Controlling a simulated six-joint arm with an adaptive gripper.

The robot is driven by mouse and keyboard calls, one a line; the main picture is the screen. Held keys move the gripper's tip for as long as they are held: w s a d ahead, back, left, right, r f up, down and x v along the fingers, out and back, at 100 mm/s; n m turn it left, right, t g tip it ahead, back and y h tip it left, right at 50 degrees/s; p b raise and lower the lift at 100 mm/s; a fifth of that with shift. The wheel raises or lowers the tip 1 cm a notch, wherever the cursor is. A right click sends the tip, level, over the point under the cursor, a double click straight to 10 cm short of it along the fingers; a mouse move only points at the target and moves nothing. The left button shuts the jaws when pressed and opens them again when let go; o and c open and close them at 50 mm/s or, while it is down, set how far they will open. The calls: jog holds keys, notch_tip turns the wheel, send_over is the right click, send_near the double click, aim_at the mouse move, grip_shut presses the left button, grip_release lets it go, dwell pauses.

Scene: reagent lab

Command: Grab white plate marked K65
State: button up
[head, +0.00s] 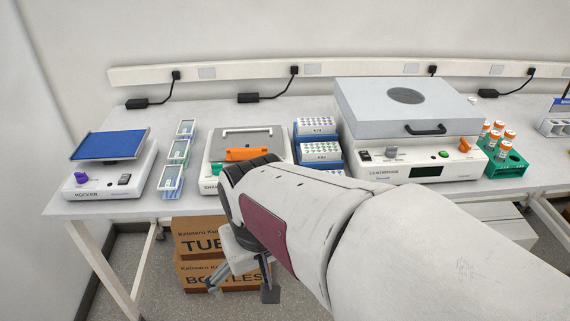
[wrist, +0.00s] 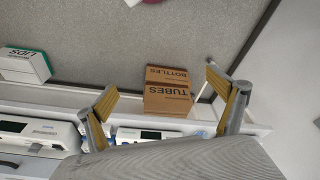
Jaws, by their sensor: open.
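White plates with coloured wells (head: 319,125) stand in blue stepped holders on the bench, between the shaker and the centrifuge. A lower plate (head: 321,150) shows in front of the rear one. Their front labels are too small to read surely, so I cannot tell which is K65. My arm hides the lowest part of the stack. My gripper (head: 242,283) is open and empty, low in front of the bench edge. In the wrist view its two fingers (wrist: 160,85) are wide apart, with no plate between them.
A rocker (head: 108,165), small pale-blue trays (head: 178,151) and a shaker (head: 219,150) stand left of the plates. A centrifuge (head: 412,165) and a green tube rack (head: 508,165) stand right. Cardboard boxes (head: 205,238) lie under the bench. The bench (head: 80,203) has a front edge near my gripper.

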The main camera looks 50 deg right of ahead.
jog(key=s+d+f+m+t+h, duration=0.1)
jog(key=d+f+m+h, duration=0.15)
jog(key=d+f, duration=0.95)
jog(key=s+d+f+m+t+h, duration=0.1)
jog(key=d+f+m, duration=0.2)
jog(key=d+f, duration=0.85)
jog(key=w+d+r+t+h, duration=0.2)
jog(key=w+d+r+t, duration=0.1)
jog(key=r, duration=0.4)
jog(key=w+d+r+n+t+h, duration=0.1)
jog(key=w+d+r+t+h, duration=0.1)
jog(key=w+d+r, duration=0.3)
jog(key=d+r+h, duration=0.1)
jog(key=d+r, duration=0.1)
jog(key=d, duration=0.1)
jog(key=shift+d+r+t, duration=0.15)
jog(key=shift+d+t, duration=0.1)
jog(key=shift+t, duration=0.15)
jog(key=shift+x, duration=1.25)
jog(key=shift+d, duration=0.1)
jog(key=shift+w, duration=0.1)
